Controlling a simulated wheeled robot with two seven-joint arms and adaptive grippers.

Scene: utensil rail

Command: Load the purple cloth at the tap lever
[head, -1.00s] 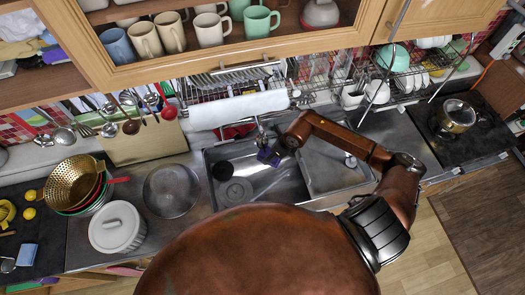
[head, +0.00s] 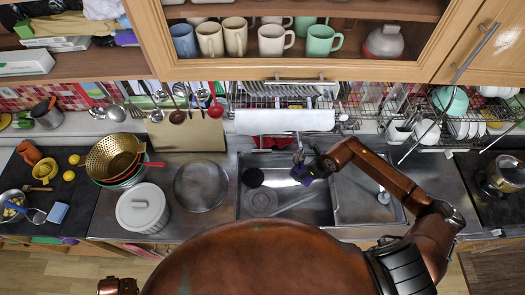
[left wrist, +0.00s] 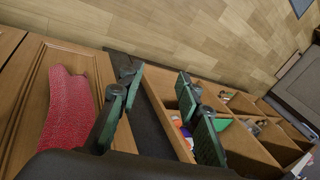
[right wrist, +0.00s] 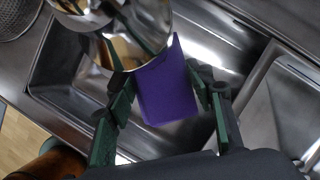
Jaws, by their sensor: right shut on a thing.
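The purple cloth (right wrist: 168,88) is between the fingers of my right gripper (right wrist: 160,92), which is shut on it, over the sink basin. In the head view the cloth (head: 301,174) is a small dark purple patch at the tip of my right gripper (head: 314,169). The tap (head: 298,155) stands at the back of the sink, close to the cloth. In the right wrist view shiny curved metal (right wrist: 150,22) lies just beyond the cloth; I cannot tell whether they touch. The lever is not clear. My left gripper (left wrist: 158,88) is open and empty, above the floor near drawers.
The steel sink (head: 240,212) has a second basin on its right. A white lidded pot (head: 143,207), a round steel pan (head: 201,187) and stacked colanders (head: 113,158) stand to its left.

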